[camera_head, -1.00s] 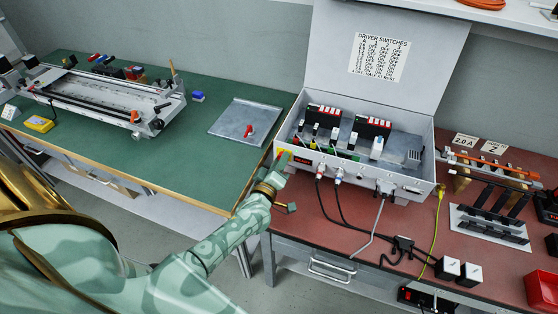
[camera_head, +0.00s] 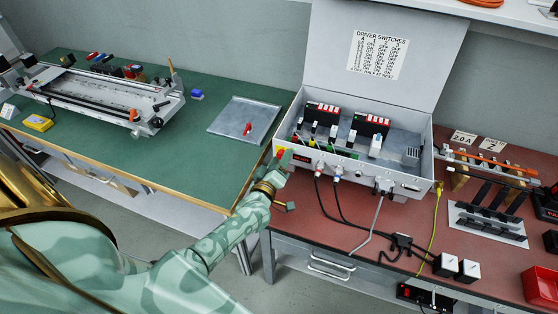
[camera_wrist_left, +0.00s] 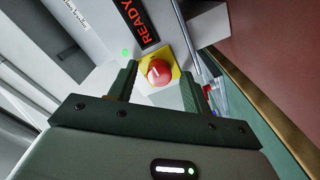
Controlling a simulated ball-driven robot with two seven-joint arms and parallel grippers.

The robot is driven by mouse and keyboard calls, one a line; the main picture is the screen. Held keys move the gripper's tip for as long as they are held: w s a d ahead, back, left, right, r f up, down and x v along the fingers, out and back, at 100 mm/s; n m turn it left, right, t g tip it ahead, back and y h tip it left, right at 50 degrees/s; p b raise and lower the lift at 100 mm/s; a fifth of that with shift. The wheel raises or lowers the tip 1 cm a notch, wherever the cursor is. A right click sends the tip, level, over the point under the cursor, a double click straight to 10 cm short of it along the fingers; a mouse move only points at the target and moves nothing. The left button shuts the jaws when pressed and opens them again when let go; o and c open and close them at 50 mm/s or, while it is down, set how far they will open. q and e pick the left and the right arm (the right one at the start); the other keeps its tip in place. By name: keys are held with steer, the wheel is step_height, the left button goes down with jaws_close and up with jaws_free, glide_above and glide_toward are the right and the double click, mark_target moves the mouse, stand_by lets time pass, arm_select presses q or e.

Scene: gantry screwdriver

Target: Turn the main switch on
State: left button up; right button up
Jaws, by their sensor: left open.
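The open grey control box (camera_head: 350,173) stands on the red-topped bench. A red round knob with a white mark (camera_wrist_left: 158,72) sits on a yellow plate at its front left corner. My left gripper (camera_wrist_left: 160,82) is open, with one finger on each side of the knob in the left wrist view. I cannot tell whether the fingers touch it. My right gripper is out of view.
Black cables (camera_head: 342,207) and a grey cable (camera_head: 378,222) hang from the box front. A yellow cable (camera_head: 437,215) hangs at its right. The green bench (camera_head: 185,165) holds a metal plate (camera_head: 244,119). The raised lid (camera_head: 385,50) carries a driver switch chart.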

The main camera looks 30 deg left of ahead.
arm_select(q)
steer(key=p+v, duration=0.3)
steer(key=v, duration=1.3)
steer(key=shift+s+d, duration=0.15)
